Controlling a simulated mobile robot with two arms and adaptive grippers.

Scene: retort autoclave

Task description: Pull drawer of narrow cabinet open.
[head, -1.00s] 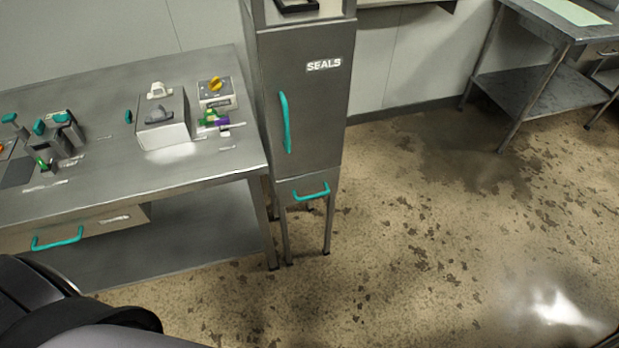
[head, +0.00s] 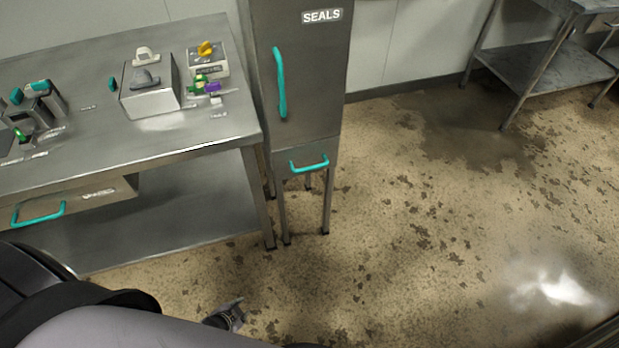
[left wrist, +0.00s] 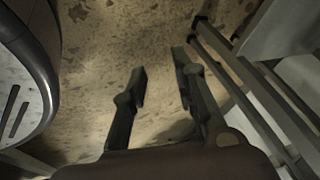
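The narrow cabinet (head: 298,90) labelled SEALS stands in the head view beside the steel bench, with a tall teal door handle (head: 280,83). Below its door is a small drawer (head: 306,157) with a horizontal teal handle (head: 309,164); the drawer looks closed. My left gripper (head: 232,312) shows at the bottom of the head view, low in front of the cabinet and apart from it. In the left wrist view its two fingers (left wrist: 160,78) are spread and empty over the floor. My right gripper is not in view.
The steel bench (head: 200,150) on the left carries several small devices and has its own drawer with a teal handle (head: 38,213). A steel table (head: 545,60) stands at the back right. The stained floor (head: 420,220) right of the cabinet is clear.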

